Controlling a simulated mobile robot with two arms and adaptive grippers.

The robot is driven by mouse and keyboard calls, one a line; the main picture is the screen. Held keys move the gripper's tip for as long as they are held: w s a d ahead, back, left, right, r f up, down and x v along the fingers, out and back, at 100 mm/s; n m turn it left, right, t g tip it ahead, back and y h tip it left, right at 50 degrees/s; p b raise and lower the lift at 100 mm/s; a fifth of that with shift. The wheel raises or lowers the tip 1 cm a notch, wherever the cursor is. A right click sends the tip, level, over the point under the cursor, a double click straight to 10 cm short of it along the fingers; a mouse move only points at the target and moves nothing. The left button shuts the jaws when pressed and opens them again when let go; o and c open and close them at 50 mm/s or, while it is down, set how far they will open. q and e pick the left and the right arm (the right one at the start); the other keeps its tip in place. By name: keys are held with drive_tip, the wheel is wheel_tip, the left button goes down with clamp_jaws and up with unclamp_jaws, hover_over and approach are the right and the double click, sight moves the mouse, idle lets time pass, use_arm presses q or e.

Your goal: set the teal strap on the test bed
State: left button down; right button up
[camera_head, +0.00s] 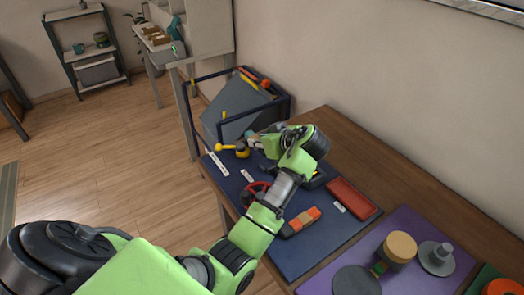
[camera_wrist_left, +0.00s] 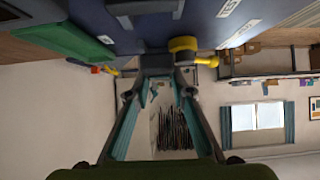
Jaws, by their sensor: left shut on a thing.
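The strap's full shape is hidden by the gripper and wrist. The yellow knob (camera_wrist_left: 184,46) is right of the fingertips in the wrist view. My right gripper is not in view.
A dark blue frame (camera_head: 288,104) with a slanted grey panel (camera_head: 237,100) stands behind the gripper. A red tray (camera_head: 352,197), a red ring and an orange-grey block (camera_head: 302,220) are on the board near my arm. A purple mat (camera_head: 448,285) with round parts lies at right.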

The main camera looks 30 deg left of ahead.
use_arm(q)
drive_tip(key=f, duration=0.2)
drive_tip(key=d+f, duration=0.1)
drive_tip(key=f, duration=0.1)
drive_tip(key=shift+p, duration=0.35)
drive_tip(key=c, duration=1.8)
unclamp_jaws()
drive_tip(key=shift+r, duration=0.1)
